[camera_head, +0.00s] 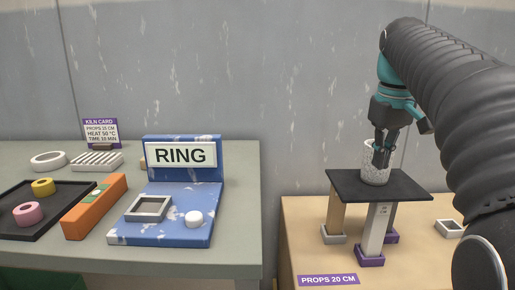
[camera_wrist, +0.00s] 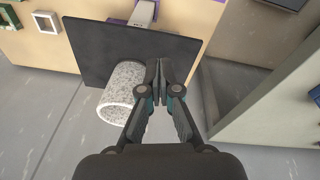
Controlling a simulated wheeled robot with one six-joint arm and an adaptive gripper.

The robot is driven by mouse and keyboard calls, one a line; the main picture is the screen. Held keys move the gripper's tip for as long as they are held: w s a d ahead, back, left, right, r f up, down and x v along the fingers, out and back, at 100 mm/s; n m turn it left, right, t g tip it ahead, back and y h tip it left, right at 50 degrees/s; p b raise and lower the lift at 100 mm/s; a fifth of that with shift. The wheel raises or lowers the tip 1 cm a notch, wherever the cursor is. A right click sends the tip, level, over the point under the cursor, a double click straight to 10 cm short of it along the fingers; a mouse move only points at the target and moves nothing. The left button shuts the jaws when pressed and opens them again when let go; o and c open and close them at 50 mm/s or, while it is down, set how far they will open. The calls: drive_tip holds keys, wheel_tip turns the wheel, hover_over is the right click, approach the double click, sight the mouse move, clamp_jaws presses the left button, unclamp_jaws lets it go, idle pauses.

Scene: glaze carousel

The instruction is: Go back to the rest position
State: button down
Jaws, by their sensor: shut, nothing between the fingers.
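My gripper (camera_head: 383,150) is shut and empty. In the head view it hangs in front of a speckled white cup (camera_head: 376,172), overlapping it in the picture. The cup stands upright on a dark square shelf (camera_head: 350,188), which rests on props. In the wrist view my gripper (camera_wrist: 158,68) is shut just beside the speckled cup (camera_wrist: 113,108), over the dark shelf (camera_wrist: 95,48). Whether the fingers touch the cup's wall I cannot tell. My black ribbed arm fills the right of the head view.
The shelf's props stand on a wooden table (camera_head: 300,225) with a "PROPS 20 CM" label (camera_head: 328,280). On the left, a green-grey table (camera_head: 245,190) bears a blue "RING" stand (camera_head: 165,228), an orange block (camera_head: 95,207) and a black tray (camera_head: 42,232). The wall behind is bare.

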drive_tip(key=s+a+f+m+t, duration=0.1)
drive_tip(key=s+a+f, duration=0.4)
drive_tip(key=s+f, duration=0.5)
drive_tip(key=s+a+f+m+t, duration=0.1)
drive_tip(key=s+a+f+t, duration=0.2)
drive_tip(key=s+f, duration=0.7)
wheel_tip(320, 180, down, 3)
drive_tip(key=shift+a+r, duration=0.1)
drive_tip(key=shift+a, duration=0.85)
